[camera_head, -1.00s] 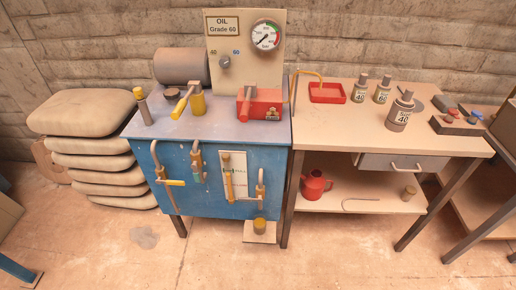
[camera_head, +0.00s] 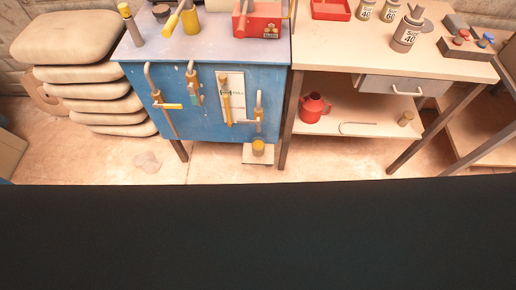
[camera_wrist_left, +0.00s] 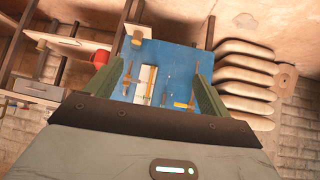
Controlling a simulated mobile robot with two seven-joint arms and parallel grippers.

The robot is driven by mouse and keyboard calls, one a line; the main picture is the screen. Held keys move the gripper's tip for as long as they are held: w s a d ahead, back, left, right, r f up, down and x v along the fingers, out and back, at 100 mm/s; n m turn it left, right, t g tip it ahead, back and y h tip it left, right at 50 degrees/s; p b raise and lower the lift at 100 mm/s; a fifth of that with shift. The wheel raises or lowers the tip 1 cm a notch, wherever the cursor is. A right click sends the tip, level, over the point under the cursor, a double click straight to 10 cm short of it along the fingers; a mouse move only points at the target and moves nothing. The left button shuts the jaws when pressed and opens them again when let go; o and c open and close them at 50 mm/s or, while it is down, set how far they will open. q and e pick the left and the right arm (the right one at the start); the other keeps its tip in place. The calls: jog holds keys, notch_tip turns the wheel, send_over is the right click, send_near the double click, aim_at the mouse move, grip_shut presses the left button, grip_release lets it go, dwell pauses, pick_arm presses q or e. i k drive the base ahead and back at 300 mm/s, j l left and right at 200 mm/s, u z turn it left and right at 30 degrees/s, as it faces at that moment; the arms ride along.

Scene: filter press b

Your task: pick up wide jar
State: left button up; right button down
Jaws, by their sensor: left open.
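The widest jar in view is a grey jar (camera_head: 405,37) with a dark cap and a label reading 40. It stands upright on the wooden bench, in front of two smaller labelled jars (camera_head: 389,11) (camera_head: 365,9). I cannot tell for sure that it is the task's wide jar. My left gripper (camera_wrist_left: 153,72) is open and empty in the left wrist view. Its green fingers are spread in front of the blue cabinet, apart from it. The wrist picture appears upside down. My right gripper is not in view.
The blue cabinet (camera_head: 135,95) with pipes and yellow handles stands left of the wooden bench (camera_head: 345,42). A red can (camera_head: 314,107) and a small brown jar (camera_head: 405,118) are on the lower shelf. Cushions (camera_head: 70,40) are stacked left.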

aim_at(257, 144)
jog(key=i+l+u, duration=0.1)
jog(key=l, duration=0.3)
jog(key=i+l+u, duration=0.1)
jog(key=i+l, duration=0.15)
jog(key=l, duration=0.15)
jog(key=i+l+u, duration=0.1)
jog(key=l, duration=0.3)
jog(key=i+l+u, duration=0.1)
jog(key=l, duration=0.35)
jog(key=i+l+u, duration=0.1)
jog(key=l, duration=0.3)
jog(key=i+l+u, duration=0.1)
jog(key=i+l, duration=0.15)
jog(key=l, duration=0.25)
